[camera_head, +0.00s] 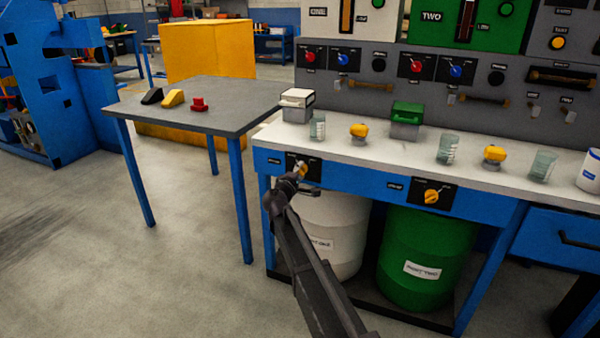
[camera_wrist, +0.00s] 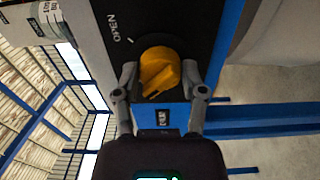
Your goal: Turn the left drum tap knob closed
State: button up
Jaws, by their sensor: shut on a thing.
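The left drum tap knob (camera_head: 301,168) is yellow-orange, on a black plate on the blue front rail, above the white drum (camera_head: 335,225). My gripper (camera_head: 297,175) reaches up to it from below and partly hides it. In the wrist view the knob (camera_wrist: 160,72) sits between the two fingers of my gripper (camera_wrist: 159,80), which is shut on it. The word OPEN (camera_wrist: 112,27) is printed on the black plate near the knob. The knob's exact angle against its marks is hard to tell.
The right tap knob (camera_head: 432,196) sits on the same rail above a green drum (camera_head: 430,255). The white worktop (camera_head: 375,152) above carries beakers and yellow-topped items. A grey table (camera_head: 235,98) with small blocks stands left. The floor in front is clear.

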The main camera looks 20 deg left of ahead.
jog(key=shift+w, duration=0.1)
jog(key=o, duration=1.2)
jog(key=shift+c, duration=0.2)
jog(key=s, duration=1.2)
